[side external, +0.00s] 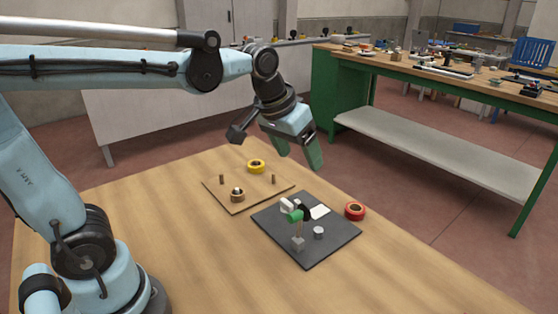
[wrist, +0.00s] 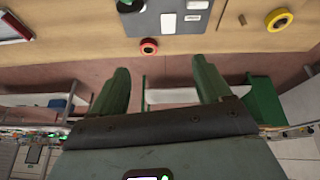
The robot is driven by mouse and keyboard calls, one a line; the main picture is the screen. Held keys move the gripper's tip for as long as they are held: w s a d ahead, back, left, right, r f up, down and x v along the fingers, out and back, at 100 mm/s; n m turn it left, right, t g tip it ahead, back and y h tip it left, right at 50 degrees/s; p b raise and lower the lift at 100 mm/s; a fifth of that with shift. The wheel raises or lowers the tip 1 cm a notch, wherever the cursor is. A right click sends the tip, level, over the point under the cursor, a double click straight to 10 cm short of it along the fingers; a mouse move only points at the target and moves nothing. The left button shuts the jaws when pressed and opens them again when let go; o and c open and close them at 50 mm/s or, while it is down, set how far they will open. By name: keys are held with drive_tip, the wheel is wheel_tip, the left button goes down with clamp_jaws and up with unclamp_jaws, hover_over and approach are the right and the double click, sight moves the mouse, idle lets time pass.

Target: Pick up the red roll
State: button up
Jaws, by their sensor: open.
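The red roll (side external: 355,211) lies on the wooden table (side external: 150,230), just beyond the right corner of a dark mat (side external: 320,248). In the wrist view the red roll (wrist: 149,47) shows near the table's edge, beyond and between the two fingers. My gripper (side external: 298,152) is open and empty in the air above the table's far side, up and to the left of the roll and apart from it. Its two green fingers show in the wrist view (wrist: 160,80) with a wide gap between them.
The dark mat holds a green-topped piece (side external: 295,216), a small grey cylinder (side external: 319,232) and white pieces. A thin board (side external: 215,192) carries a yellow roll (side external: 256,166), a brown roll (side external: 237,196) and small pegs. A green workbench (side external: 345,90) stands behind. The table's front right is clear.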

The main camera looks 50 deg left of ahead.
drive_tip(key=w+d+n+g, duration=0.2)
drive_tip(key=w, duration=0.8)
drive_tip(key=n+g, duration=0.1)
drive_tip(key=g, duration=0.2)
hover_over(356, 203)
drive_tip(key=s, duration=0.1)
wheel_tip(356, 203, down, 7)
drive_tip(key=f, duration=0.8)
drive_tip(key=d+f, duration=0.1)
drive_tip(key=f, duration=0.3)
drive_tip(key=shift+s, duration=0.3)
drive_tip(key=shift+r, duration=0.1)
drive_tip(key=c, duration=1.2)
